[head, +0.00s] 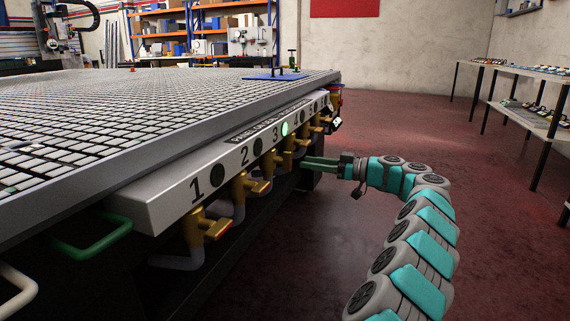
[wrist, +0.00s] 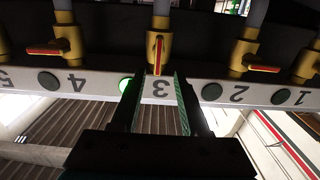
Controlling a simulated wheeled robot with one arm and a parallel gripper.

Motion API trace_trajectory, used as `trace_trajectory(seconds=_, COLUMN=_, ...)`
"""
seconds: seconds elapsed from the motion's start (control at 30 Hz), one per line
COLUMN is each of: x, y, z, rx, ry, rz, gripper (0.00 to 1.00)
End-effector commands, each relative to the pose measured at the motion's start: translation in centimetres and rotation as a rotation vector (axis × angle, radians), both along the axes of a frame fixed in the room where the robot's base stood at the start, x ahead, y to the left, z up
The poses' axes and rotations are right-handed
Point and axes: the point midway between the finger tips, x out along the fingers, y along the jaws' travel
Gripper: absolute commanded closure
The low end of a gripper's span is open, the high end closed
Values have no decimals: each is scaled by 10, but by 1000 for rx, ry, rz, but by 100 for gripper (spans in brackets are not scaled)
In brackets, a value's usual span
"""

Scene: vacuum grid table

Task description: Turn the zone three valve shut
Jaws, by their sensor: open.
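The zone three valve is a brass valve (wrist: 161,27) under the panel's number 3, with a red-edged handle (wrist: 158,52) lying in line with its pipe. The wrist view shows this upside down. The lamp beside number 3 (wrist: 126,85) glows green. My gripper (wrist: 157,82) is open and empty, its two fingers apart on either side of the number 3, with the handle ahead between their lines. In the head view, my gripper (head: 306,162) reaches in from the right under the table edge; its contact with the valve cannot be told there.
The neighbouring valves two (wrist: 245,50) and four (wrist: 68,45) have handles turned crosswise and dark lamps. The white numbered panel (head: 160,200) runs along the gridded table (head: 110,115). A green handle (head: 95,240) juts from the table's near side. The red floor (head: 400,130) at right is clear.

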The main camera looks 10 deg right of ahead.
Motion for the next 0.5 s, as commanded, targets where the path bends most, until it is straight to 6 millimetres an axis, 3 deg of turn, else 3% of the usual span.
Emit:
trace_trajectory(seconds=0.23, x=7, y=6, z=-2, rx=-5, ry=-11, rz=-7, gripper=55)
trace_trajectory(seconds=0.5, x=26, y=41, z=-3, rx=-5, ry=-7, rz=-3, gripper=55)
